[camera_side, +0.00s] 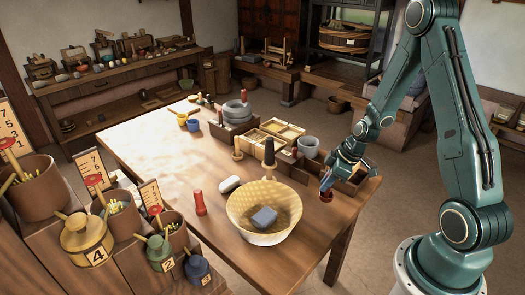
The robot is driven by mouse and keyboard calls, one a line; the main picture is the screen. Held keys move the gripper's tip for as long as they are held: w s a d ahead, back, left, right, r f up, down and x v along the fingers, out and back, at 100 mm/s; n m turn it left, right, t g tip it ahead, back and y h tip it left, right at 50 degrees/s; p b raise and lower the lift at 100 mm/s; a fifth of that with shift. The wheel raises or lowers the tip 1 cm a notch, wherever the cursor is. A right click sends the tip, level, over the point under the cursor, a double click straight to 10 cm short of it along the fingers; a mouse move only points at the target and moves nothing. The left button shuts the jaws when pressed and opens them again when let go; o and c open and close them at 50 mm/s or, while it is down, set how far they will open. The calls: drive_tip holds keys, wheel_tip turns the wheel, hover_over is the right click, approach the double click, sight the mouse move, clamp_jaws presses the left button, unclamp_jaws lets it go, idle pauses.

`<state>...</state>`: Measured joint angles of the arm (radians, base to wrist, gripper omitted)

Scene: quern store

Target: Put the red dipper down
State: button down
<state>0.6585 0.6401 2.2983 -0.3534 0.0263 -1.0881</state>
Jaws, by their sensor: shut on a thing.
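My gripper (327,184) is at the right side of the wooden table (215,167), pointing down, near the table's right edge. It is shut on the red dipper (326,197), a small dark red cup-like piece just under the fingertips. The dipper is at or just above the tabletop; I cannot tell whether it touches. The gripper hides its upper part.
A woven basket (243,205) with a grey block (264,217) stands left of my gripper. A red bottle (200,204) stands at the front left. The table's left part is mostly clear.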

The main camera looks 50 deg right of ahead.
sight(324, 197)
drive_tip(key=shift+f, duration=0.2)
drive_tip(key=shift+f, duration=1.85)
drive_tip(key=shift+f, duration=0.15)
drive_tip(key=c, duration=1.4)
unclamp_jaws()
drive_tip(key=shift+o, duration=0.2)
drive_tip(key=v, duration=1.2)
drive_tip(key=shift+r, duration=0.2)
